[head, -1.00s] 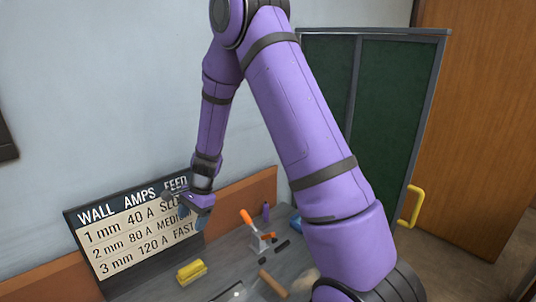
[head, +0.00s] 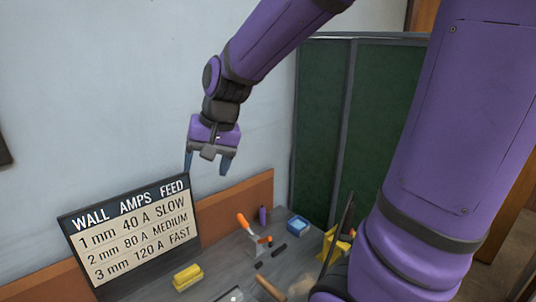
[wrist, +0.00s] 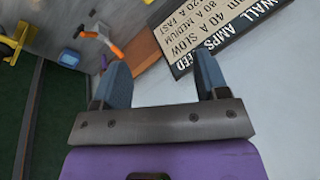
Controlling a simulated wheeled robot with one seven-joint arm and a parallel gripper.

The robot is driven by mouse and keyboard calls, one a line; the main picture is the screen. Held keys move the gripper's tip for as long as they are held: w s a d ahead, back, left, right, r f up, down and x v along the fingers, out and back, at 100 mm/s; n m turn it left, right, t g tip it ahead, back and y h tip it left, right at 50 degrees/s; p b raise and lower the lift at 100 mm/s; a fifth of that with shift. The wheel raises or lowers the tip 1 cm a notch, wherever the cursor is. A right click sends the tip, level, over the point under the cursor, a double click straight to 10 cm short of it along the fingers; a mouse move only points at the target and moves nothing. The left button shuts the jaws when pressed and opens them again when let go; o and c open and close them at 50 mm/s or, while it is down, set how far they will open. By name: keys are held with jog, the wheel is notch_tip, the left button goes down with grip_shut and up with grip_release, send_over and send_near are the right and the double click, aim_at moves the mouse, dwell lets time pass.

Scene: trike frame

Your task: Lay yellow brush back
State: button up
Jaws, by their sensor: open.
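A yellow block-like thing, which looks like the yellow brush (head: 187,277), lies on the grey bench top in front of the sign in the head view. I cannot make out its bristles. My gripper (head: 207,168) is open and empty, fingers pointing down, high above the back of the bench by the wall. It is well above and apart from the brush. In the wrist view my two blue-grey fingers (wrist: 162,68) are spread with nothing between them; I do not see the brush there.
A wall sign (head: 132,232) stands at the bench's back. An orange-handled clamp (head: 249,232), a purple bottle (head: 263,215), a blue box (head: 298,226), a wooden handle (head: 270,287) and a yellow stand (head: 334,243) are to the right. A green screen (head: 325,120) stands behind.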

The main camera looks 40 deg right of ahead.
jog(key=s+d+r+n+t+h, duration=0.1)
jog(key=s+r+n, duration=0.1)
jog(key=s, duration=0.6)
jog(key=s+d+r+n+t+h, duration=0.1)
jog(key=s+d+r+n, duration=0.1)
jog(key=s, duration=0.5)
notch_tip(320, 180, up, 2)
jog(key=shift+s+r+n, duration=0.1)
jog(key=shift+s+n, duration=0.25)
jog(key=shift+n, duration=0.35)
